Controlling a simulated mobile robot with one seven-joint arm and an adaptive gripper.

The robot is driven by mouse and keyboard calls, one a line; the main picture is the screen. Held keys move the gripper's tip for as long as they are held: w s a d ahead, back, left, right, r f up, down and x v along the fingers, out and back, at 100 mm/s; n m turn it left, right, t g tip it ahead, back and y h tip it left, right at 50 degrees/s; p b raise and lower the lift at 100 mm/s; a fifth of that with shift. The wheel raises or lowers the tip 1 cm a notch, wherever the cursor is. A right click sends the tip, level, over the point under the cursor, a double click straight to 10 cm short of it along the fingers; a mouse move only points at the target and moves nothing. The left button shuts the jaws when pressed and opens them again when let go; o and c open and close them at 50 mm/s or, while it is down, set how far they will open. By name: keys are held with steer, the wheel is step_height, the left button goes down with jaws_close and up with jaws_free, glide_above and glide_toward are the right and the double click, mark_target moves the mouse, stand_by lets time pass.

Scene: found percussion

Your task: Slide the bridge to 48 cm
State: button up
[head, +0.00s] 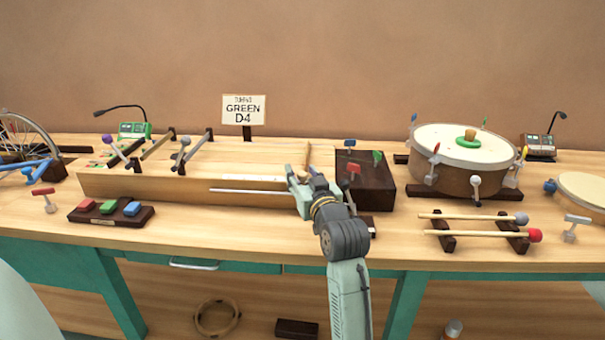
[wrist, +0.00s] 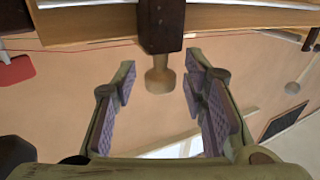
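The long wooden string box (head: 150,186) lies across the middle of the bench, with a pale strip (head: 245,191) along its front. My gripper (head: 301,186) is at the right part of the box's front side and hides what is there in the head view. In the wrist view, a dark block with a pale turned knob (wrist: 159,78), apparently the bridge and its handle, sticks out from the wooden edge. My gripper (wrist: 160,88) is open, one finger on each side of the knob, with gaps on both sides. I cannot read any scale mark.
A dark box (head: 366,185) stands just right of my gripper. A drum (head: 462,165) and mallets on a rack (head: 478,226) are further right. A block with coloured buttons (head: 112,211) sits in front of the string box at left. A GREEN D4 sign (head: 244,108) stands behind.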

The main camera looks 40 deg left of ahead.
steer(key=shift+c, duration=0.2)
jaws_close()
stand_by(0.3)
stand_by(0.4)
